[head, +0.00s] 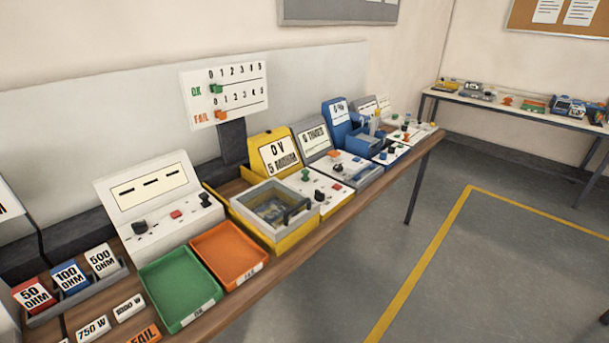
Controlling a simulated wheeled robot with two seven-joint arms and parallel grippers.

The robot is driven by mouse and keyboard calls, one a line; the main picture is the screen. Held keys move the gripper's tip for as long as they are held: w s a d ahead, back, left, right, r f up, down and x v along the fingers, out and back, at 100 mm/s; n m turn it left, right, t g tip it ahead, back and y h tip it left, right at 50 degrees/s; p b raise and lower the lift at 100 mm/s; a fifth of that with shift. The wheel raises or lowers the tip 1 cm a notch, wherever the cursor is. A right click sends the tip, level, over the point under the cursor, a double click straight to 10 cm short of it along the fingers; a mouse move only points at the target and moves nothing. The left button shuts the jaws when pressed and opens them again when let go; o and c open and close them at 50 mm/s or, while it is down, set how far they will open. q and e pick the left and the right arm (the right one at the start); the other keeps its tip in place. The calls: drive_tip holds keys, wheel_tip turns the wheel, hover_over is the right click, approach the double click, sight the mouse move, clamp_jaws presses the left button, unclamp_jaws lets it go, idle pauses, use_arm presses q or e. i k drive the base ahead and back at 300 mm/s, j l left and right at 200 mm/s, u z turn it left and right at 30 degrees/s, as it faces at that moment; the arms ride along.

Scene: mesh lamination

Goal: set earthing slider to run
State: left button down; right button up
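No part labelled as the earthing slider can be picked out at this size. A grey unit (312,138) farther along has a panel with an orange part (334,154) and small dark controls. Their settings are too small to read. Neither of my grippers is in view.
A green tray (180,323) and an orange tray (263,275) lie at the bench front. A white console (150,182) with a three-dash display stands behind them. A tally board (224,93) rises at the back. Blue units (338,112) stand farther right. The floor (470,270) is clear.

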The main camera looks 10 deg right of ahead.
sight(306, 171)
drive_tip(key=i+l+u, duration=0.1)
drive_tip(key=l, duration=0.3)
drive_tip(key=i+l, duration=0.2)
drive_tip(key=l, duration=0.2)
drive_tip(key=i+l+u, duration=0.15)
drive_tip(key=l, duration=0.25)
drive_tip(key=i+l, duration=0.1)
drive_tip(key=l, duration=0.35)
drive_tip(key=u, duration=0.05)
